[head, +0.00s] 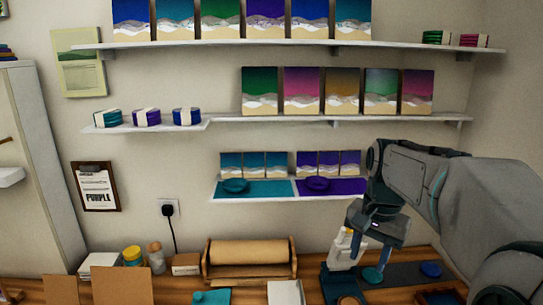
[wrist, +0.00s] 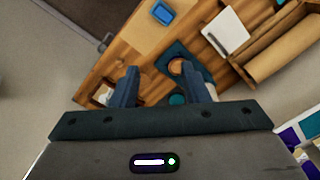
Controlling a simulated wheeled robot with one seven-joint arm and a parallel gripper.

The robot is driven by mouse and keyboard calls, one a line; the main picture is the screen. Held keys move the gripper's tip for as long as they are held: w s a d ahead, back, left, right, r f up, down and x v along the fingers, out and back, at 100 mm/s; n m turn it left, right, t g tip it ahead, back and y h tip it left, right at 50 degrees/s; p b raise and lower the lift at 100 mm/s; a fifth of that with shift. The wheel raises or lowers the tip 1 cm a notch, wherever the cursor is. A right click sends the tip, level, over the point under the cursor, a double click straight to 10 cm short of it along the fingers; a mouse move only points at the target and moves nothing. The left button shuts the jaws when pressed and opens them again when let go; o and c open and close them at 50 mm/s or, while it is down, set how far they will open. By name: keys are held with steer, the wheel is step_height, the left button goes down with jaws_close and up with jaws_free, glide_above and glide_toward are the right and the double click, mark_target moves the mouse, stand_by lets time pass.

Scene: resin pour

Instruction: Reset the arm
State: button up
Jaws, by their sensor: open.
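My gripper (head: 368,250) hangs from my arm at the right of the head view, above the wooden workbench. In the wrist view its two dark fingers (wrist: 162,88) are spread apart, with nothing held between them. A white object (head: 344,250), possibly a bottle, stands close to the fingers in the head view; I cannot tell whether they touch. A dark mat (head: 398,277) lies beneath, with a blue disc (head: 430,269) and a teal disc (head: 372,274) on it. In the wrist view a teal disc (wrist: 178,99) and a brown disc (wrist: 177,66) show between the fingers.
A brown paper roll (head: 247,252) in a wooden holder stands on the bench against the wall. Yellow-topped jar (head: 132,255) and brown boards (head: 120,284) are at left. The low wall shelf (head: 285,200) with small seascape panels reaches close to my arm. Higher shelves hold more panels.

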steer(key=s+a+f+n+t+b, duration=0.1)
steer(key=s+a+f+n, duration=0.1)
steer(key=s+f+n, duration=0.2)
steer(key=s+a+f+n+t, duration=0.2)
steer(key=s+f, duration=0.3)
steer(key=s, duration=0.5)
steer(key=shift+s+a+f+n+b, duration=0.15)
steer(key=shift+s+a+n+b, duration=0.15)
steer(key=shift+n, duration=0.6)
stand_by(0.5)
